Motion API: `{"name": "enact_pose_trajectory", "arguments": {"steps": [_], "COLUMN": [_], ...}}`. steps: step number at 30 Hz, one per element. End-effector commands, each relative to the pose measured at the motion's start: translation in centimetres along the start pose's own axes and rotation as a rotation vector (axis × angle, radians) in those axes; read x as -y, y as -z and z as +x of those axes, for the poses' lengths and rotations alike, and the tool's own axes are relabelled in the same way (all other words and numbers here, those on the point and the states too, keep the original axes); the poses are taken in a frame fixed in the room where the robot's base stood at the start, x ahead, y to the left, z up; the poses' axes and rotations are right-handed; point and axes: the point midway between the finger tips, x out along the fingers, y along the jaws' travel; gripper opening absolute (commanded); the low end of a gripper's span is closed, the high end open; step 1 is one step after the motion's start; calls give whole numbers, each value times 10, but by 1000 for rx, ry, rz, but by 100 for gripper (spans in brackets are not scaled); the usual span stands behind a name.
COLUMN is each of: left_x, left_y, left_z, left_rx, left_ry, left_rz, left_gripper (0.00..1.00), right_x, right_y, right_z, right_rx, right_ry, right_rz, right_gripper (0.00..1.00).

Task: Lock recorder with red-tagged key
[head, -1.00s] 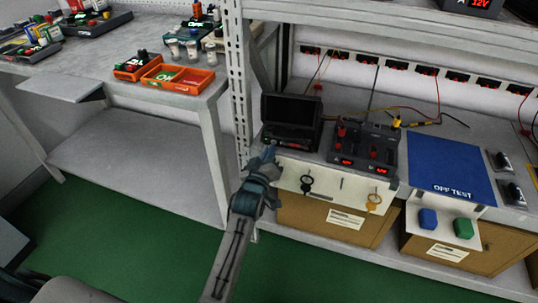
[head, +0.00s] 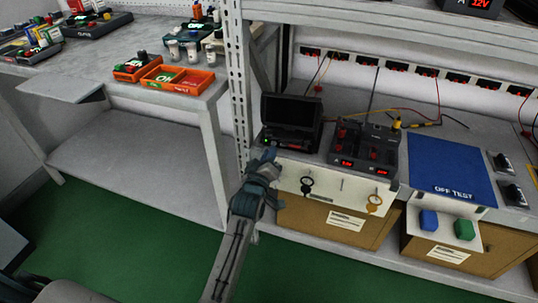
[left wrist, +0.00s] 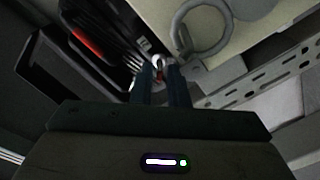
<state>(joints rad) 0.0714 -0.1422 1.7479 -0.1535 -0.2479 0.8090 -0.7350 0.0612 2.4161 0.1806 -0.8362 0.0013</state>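The recorder is probably the black box with a dark screen (head: 291,113) at the left end of the right-hand bench. My left gripper (head: 270,154) is at its front left corner. In the left wrist view the fingers (left wrist: 160,75) are close together, with a small silver and red piece (left wrist: 159,70) between the tips, seemingly the red-tagged key. The key's shaft and the lock are too small or hidden to tell. A black-ringed key (head: 306,185) and an orange-tagged key (head: 375,201) hang on the cream front panel (head: 325,187), with a bare peg between them. My right gripper is out of view.
A dark unit with red displays (head: 362,146) stands right of the recorder, then a blue mat (head: 450,166). A perforated metal upright (head: 240,90) rises just left of my gripper. Orange trays (head: 178,79) sit on the left bench.

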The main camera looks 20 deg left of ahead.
Motion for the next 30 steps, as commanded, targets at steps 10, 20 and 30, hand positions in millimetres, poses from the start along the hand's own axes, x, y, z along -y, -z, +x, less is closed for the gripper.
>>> {"name": "enact_pose_trajectory", "arguments": {"steps": [10,20,30], "left_x": [0,0,0], "left_y": [0,0,0], "left_z": [-5,-60,-104], "left_rx": [0,1,0], "left_ry": [0,2,0], "left_rz": [0,-2,0], "left_gripper": [14,14,14], "right_x": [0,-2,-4], "right_y": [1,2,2], "right_z": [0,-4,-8], "right_rx": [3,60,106], "right_ry": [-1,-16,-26], "right_rz": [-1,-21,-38], "right_gripper": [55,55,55]}}
